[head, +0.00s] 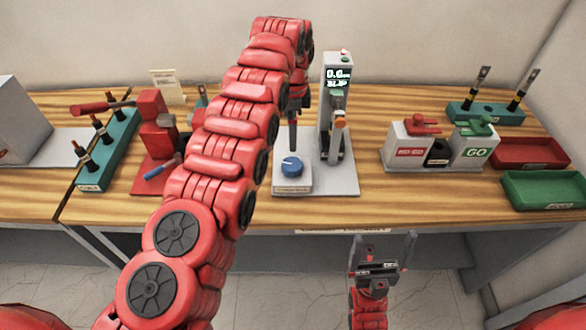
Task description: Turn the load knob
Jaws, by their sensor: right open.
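The blue load knob (292,168) sits on top of a small white box, with a pale mark on its upper face. The box stands on the grey base of a tester (337,95) whose display shows digits that look like 0.0. My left gripper (293,140) hangs down from the end of my red arm, just above and behind the knob in the picture, apparently apart from it. The arm hides most of it, and I cannot tell its jaw opening. My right gripper (383,248) is open and empty, low in front of the table's front edge.
A red press (152,130) and a teal rack (105,150) with several parts stand on the left. The front right table is clear.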

